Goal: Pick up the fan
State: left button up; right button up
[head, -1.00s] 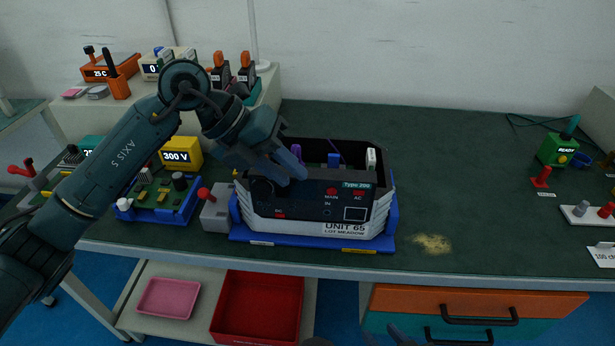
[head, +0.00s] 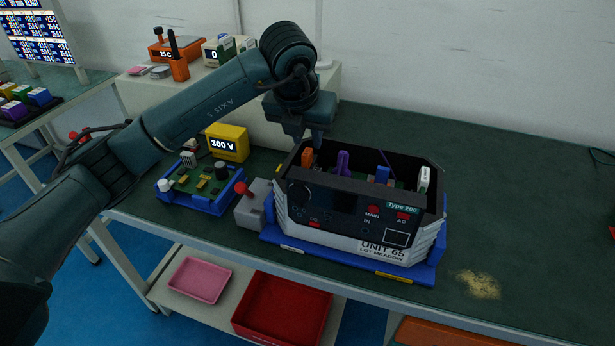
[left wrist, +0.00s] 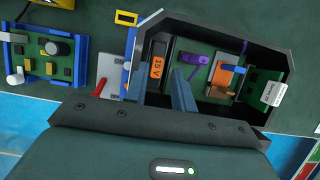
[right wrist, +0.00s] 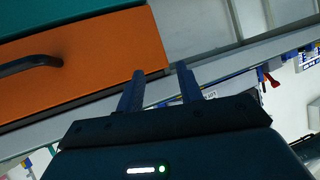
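The unit (head: 345,225), a white and black open-topped case labelled UNIT 65, sits on a blue tray (head: 430,272). Inside the case stand an orange 15 V module (left wrist: 157,65), a purple part (left wrist: 195,58) and a green board. My right gripper (right wrist: 160,88) is open and empty near an orange drawer (right wrist: 90,75).
A grey box with a red lever (head: 250,205) stands just left of the unit. Beyond it are a blue-framed circuit board (head: 200,185) and a yellow 300 V meter (head: 229,143). The bench (head: 530,200) right of the unit is mostly clear.

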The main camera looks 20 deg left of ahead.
aim_at(307, 152)
pick_arm(q)
jog(key=x, duration=0.5)
jog(key=shift+s+a+f+p, duration=0.15)
jog(key=shift+s+f+p, duration=0.2)
grip_shut()
jog(key=shift+r, duration=0.1)
